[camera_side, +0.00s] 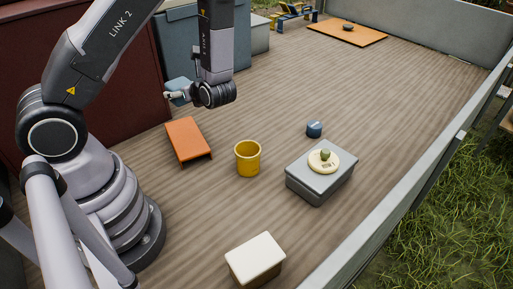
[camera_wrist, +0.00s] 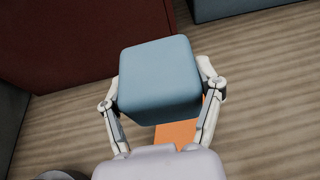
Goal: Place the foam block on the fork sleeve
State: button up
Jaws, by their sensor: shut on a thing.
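My gripper (camera_side: 177,96) is shut on a light blue block, which appears to be the foam block (camera_side: 180,87). In the wrist view the foam block (camera_wrist: 158,78) sits between the two fingers of my gripper (camera_wrist: 161,95). An orange low slab with short legs, likely the fork sleeve (camera_side: 188,139), stands on the wooden floor below. The block is held in the air above the slab's far end, apart from it. In the wrist view the orange slab (camera_wrist: 176,134) shows partly below the block, which hides the rest of it.
A yellow cup (camera_side: 247,158) stands right of the slab. A grey box (camera_side: 312,186) carries a pale disc with a small green thing. Dark red and blue-grey boxes stand behind.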

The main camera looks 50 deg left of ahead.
aim_at(191, 141)
notch_tip(191, 141, down, 14)
dwell(0.5)
jog(key=shift+f, duration=0.15)
jog(key=o, duration=1.1)
